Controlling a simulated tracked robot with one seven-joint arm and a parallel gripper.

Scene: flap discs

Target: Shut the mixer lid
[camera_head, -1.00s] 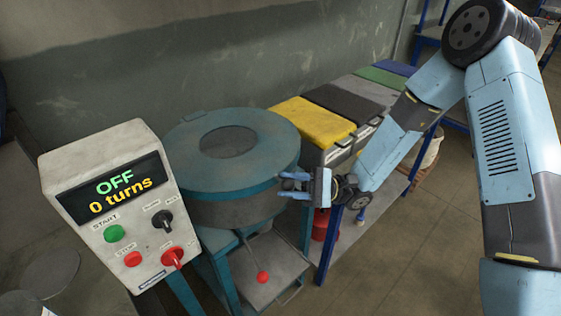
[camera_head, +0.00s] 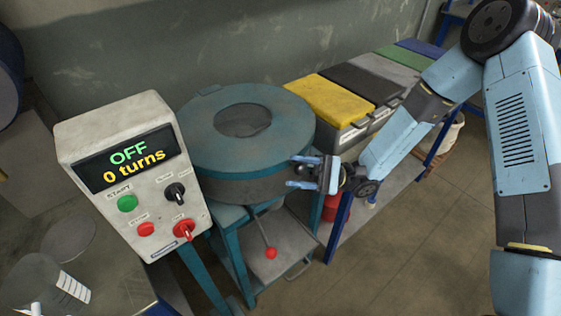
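The mixer is a round teal drum (camera_head: 238,188) on a teal stand, left of centre. Its flat teal lid (camera_head: 290,118) lies level over the drum, with a round grey-brown middle part (camera_head: 243,120); I cannot tell if that is an opening or a window. No raised edge shows. My gripper (camera_head: 294,172) is at the right front side of the drum, just below the lid's rim, with fingers pointing left. The fingers are apart with nothing seen between them. Whether they touch the drum is unclear.
A control box (camera_head: 130,180) reading "OFF, 0 turns" stands at left front. Bins with yellow (camera_head: 322,97), black, grey and green lids stand behind my gripper on a blue-legged bench. A red-knobbed lever (camera_head: 270,252) hangs below the drum. Floor at lower right is clear.

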